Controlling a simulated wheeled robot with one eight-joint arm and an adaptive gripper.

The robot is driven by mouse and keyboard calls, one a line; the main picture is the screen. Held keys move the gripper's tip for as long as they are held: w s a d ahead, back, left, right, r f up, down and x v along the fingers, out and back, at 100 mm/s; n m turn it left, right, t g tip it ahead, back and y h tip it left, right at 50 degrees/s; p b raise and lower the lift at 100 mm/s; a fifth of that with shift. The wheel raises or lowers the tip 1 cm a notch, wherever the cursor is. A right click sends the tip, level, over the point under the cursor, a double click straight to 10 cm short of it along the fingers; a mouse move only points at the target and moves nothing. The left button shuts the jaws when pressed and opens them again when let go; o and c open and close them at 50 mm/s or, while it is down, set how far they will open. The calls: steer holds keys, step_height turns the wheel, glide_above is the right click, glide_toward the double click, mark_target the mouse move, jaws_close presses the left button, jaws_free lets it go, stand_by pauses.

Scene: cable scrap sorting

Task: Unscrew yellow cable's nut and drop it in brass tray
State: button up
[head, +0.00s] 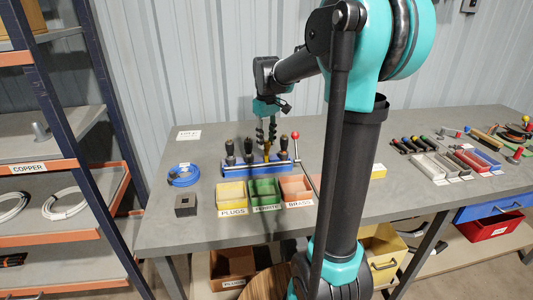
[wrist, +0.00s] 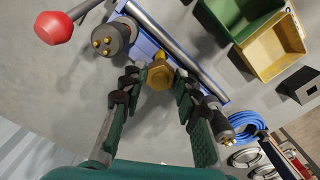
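A yellow-brass hex nut (wrist: 159,76) sits on a fitting at the blue clamp fixture. My gripper (wrist: 158,88) is open in the wrist view, its dark fingertips on either side of the nut with gaps showing. In the head view my gripper (head: 267,138) points down over the middle of the blue fixture (head: 232,168). The nut is too small there to make out clearly. The salmon brass tray (head: 308,194) stands in front of the fixture at its right, labelled BRASS. It is not seen in the wrist view.
Black connectors (head: 230,155) stand on both sides of my gripper, with a red-knobbed lever (head: 295,137) at the right. A green tray (head: 250,196) and a yellow plugs tray (head: 222,195) stand left of the brass tray. A blue cable coil (head: 183,175) lies farther left.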

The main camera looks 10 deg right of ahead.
jaws_close()
steer(key=n, duration=1.3)
steer(key=shift+r, duration=2.5)
